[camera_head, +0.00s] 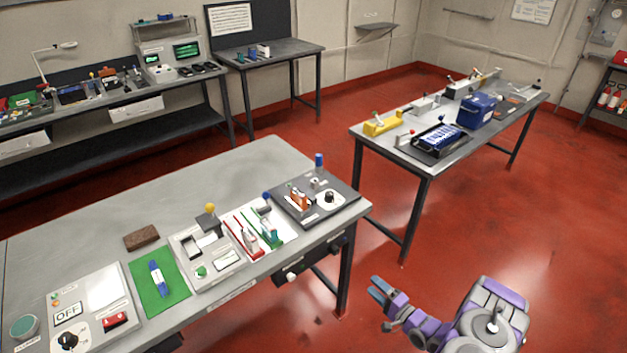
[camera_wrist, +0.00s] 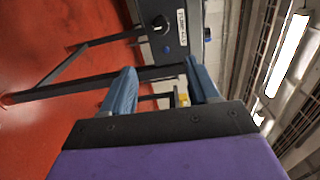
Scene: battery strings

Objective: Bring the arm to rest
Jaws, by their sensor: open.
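My gripper (camera_head: 381,289) is at the lower right in the head view, in free air over the red floor, to the right of the near workbench. Its blue fingers point up and left. In the wrist view my gripper (camera_wrist: 163,90) shows two blue fingers spread apart with nothing between them. The purple arm is folded close to my body at the bottom of the head view. The near workbench (camera_head: 75,222) stands at the left, apart from the gripper. Its end also shows, turned on its side, in the wrist view.
The near workbench carries a green mat (camera_head: 170,292) with a blue-and-white battery, a device marked OFF, a brown block (camera_head: 141,237) and a dark panel (camera_head: 335,190). A second table (camera_head: 425,163) with a blue box (camera_head: 477,110) stands behind. The red floor (camera_head: 560,210) at right is clear.

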